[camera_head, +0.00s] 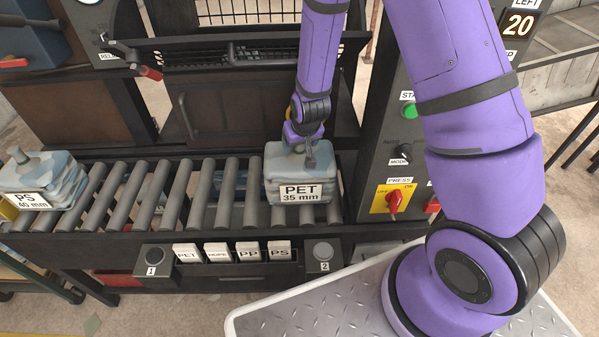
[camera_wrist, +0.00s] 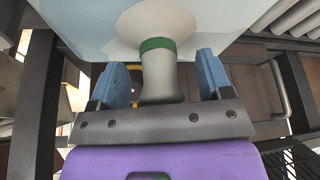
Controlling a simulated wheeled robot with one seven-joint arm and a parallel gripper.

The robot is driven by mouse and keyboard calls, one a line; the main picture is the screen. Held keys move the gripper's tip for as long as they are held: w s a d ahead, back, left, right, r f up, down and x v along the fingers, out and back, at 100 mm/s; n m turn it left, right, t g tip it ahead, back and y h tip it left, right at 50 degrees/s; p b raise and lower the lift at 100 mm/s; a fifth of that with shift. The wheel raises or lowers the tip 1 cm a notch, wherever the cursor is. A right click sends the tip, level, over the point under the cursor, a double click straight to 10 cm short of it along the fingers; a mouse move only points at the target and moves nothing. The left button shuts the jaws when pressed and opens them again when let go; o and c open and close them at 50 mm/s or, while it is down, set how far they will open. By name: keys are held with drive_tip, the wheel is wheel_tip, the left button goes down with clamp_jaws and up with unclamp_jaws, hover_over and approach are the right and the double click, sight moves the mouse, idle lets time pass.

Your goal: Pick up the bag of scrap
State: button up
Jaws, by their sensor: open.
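A grey-blue camouflage bag labelled "PET 35 mm" (camera_head: 300,188) stands on the right end of the roller conveyor. My gripper (camera_head: 301,146) is at its top, coming down from above. In the wrist view, my gripper (camera_wrist: 165,78) is open, with one blue finger on each side of the bag's grey neck (camera_wrist: 158,72). The neck has a green band, and gaps show between it and both fingers. The bag's pale body (camera_wrist: 85,18) fills the top of that view. A similar bag labelled "PS 40 mm" (camera_head: 55,182) lies at the conveyor's left end.
The rollers (camera_head: 180,190) between the two bags are mostly bare. A control post with a red press switch (camera_head: 393,199) stands right of the PET bag. A dark machine frame is behind.

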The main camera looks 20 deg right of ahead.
clamp_jaws()
idle(0.3)
drive_tip(key=shift+r, duration=0.15)
